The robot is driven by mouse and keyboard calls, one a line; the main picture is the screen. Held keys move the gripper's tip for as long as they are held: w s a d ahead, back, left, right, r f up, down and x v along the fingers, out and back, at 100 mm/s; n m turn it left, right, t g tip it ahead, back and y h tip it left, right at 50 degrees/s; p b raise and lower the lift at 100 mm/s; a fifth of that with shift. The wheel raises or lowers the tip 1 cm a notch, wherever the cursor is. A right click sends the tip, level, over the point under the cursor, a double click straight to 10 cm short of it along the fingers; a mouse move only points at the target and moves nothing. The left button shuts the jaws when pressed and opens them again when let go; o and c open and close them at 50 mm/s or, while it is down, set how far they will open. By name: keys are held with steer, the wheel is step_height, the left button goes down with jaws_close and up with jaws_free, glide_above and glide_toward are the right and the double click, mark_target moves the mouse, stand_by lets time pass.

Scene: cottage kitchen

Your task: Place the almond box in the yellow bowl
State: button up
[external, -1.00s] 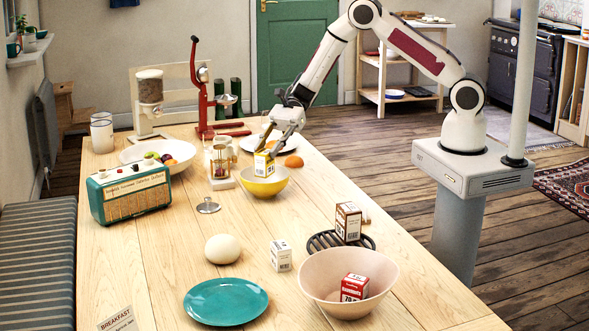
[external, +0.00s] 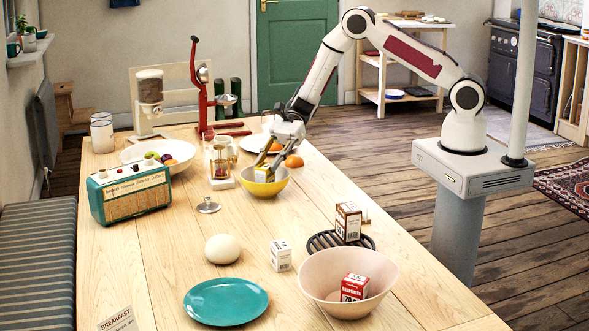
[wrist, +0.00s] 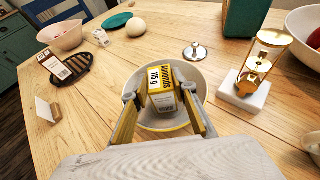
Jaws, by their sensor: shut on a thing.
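The almond box (wrist: 162,86), yellow and white with printed lettering, is between my gripper's fingers in the wrist view. The yellow bowl (external: 277,187) stands on the table, and it also shows in the wrist view (wrist: 190,128) with a pale inside. My gripper (external: 263,170) points down into the bowl and is shut on the box. The box is low inside the bowl's rim and mostly hidden in the external view. I cannot tell whether it touches the bowl's bottom.
An hourglass (external: 221,160) on a white base stands just left of the bowl. A metal lid (external: 208,206) lies in front. An orange (external: 294,161) and a white plate (external: 254,144) are behind. A brown box (external: 348,221) stands on a black rack nearer the front.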

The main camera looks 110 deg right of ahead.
steer(key=shift+f, duration=0.45)
stand_by(0.3)
steer(key=o, duration=1.1)
steer(key=shift+o, duration=0.2)
steer(key=shift+r, duration=0.15)
steer(key=shift+r, duration=0.2)
steer(key=shift+s+d+r, duration=0.2)
steer(key=shift+d, duration=0.05)
steer(key=v, duration=1.1)
steer(key=shift+d+r, duration=0.1)
steer(key=shift+r, duration=0.05)
